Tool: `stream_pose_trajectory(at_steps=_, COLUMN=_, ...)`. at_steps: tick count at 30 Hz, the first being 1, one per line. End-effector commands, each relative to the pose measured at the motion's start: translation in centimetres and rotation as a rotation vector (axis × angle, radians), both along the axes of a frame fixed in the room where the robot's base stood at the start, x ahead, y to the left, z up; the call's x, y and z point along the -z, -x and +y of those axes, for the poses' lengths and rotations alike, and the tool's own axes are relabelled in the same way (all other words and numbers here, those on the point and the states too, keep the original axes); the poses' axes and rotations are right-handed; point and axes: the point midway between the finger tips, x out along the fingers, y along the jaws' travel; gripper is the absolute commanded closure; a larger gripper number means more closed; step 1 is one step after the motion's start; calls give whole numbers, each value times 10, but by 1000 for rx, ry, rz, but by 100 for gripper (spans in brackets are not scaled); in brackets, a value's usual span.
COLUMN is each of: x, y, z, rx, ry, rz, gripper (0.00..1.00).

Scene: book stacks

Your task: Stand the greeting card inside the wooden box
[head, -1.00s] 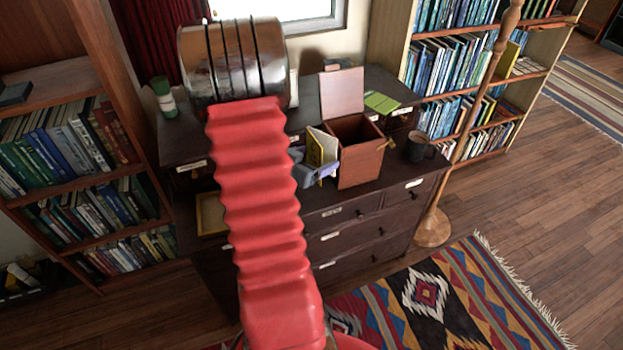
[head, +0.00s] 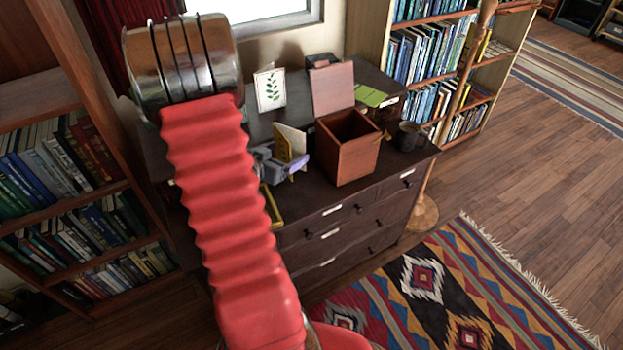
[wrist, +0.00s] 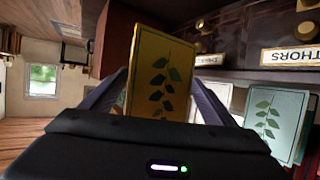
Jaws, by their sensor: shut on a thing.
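The yellow greeting card (head: 291,143) with a leaf print is held upright, slightly opened at its fold, by my gripper (head: 287,165). In the wrist view the card (wrist: 160,75) stands between the two fingers of my gripper (wrist: 160,98), which is shut on it. The wooden box (head: 343,158) stands on the dresser just right of the card, its lid raised at the back and its top open. The card is outside the box, with a small gap between them. The box's inside floor is hidden.
A white card with green leaves (head: 270,89) stands on the dresser (head: 330,222) behind my gripper. A dark mug (head: 408,136) is right of the box, and a green booklet (head: 370,96) lies behind it. A yellow-edged frame (head: 271,207) is at the dresser's front left.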

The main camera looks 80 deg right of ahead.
Motion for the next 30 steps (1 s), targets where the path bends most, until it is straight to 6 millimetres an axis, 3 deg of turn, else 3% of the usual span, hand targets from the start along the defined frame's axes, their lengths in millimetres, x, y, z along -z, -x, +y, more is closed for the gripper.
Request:
stream_pose_trajectory(at_steps=15, x=52, y=-1, z=0, rx=-3, ry=-1, rz=1, gripper=40)
stream_pose_trajectory(at_steps=30, x=60, y=-2, z=0, rx=-4, ry=0, rz=1, gripper=40)
